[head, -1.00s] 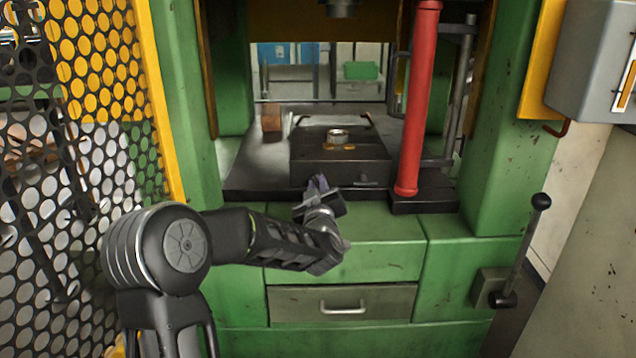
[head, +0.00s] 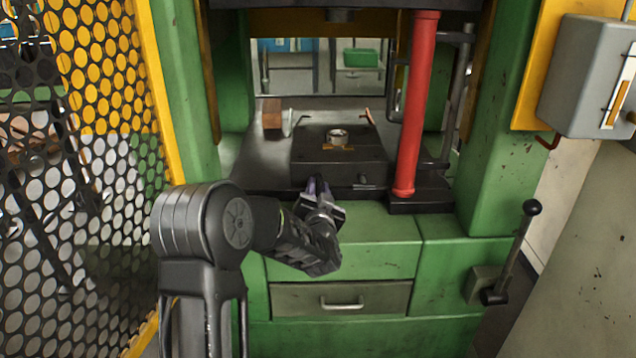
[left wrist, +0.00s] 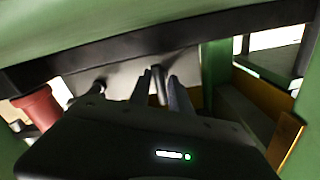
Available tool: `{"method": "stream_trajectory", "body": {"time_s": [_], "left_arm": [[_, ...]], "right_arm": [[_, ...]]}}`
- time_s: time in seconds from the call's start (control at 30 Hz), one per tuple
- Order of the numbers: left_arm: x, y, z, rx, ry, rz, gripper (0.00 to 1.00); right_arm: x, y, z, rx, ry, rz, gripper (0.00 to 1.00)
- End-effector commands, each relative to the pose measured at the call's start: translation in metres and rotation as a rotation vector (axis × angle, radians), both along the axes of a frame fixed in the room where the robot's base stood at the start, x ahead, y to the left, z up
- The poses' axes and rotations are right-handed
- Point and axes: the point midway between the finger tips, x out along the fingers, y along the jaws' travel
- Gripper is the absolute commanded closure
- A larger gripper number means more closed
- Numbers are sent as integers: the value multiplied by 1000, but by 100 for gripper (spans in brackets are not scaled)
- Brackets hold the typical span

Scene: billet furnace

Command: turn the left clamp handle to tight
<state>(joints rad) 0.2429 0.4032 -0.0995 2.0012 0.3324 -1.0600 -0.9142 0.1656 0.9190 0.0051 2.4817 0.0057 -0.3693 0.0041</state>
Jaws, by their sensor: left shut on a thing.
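A dark die block (head: 310,168) sits on the press bed, with a metal ring (head: 337,136) on its top. My left gripper (head: 318,186) is at the left part of the block's front face, where it hides the left clamp handle in the head view. In the left wrist view its two fingers (left wrist: 158,90) are shut on the left clamp handle (left wrist: 158,78), a short dark bar between them. The right clamp handle (head: 362,181) shows on the same front face and in the left wrist view (left wrist: 73,88). My right gripper is not in view.
A red column (head: 410,130) stands right of the block. A yellow-framed mesh guard (head: 100,100) is at the left. Below the bed are green panels and a drawer (head: 340,290). A lever (head: 515,255) and a grey box (head: 585,75) are at the right.

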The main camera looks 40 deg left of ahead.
Motion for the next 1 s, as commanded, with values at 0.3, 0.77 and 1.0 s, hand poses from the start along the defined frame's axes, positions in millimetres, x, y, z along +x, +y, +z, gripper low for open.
{"method": "stream_trajectory", "body": {"time_s": [0.3, 0.77, 1.0], "left_arm": [[1, -1, 2, 117, 85, -3, 100], [1, 0, 1, 135, 98, -2, 100], [0, 0, 1, 133, 96, -1, 56]], "right_arm": [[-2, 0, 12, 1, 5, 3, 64], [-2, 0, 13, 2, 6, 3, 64], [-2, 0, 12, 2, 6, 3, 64]]}}
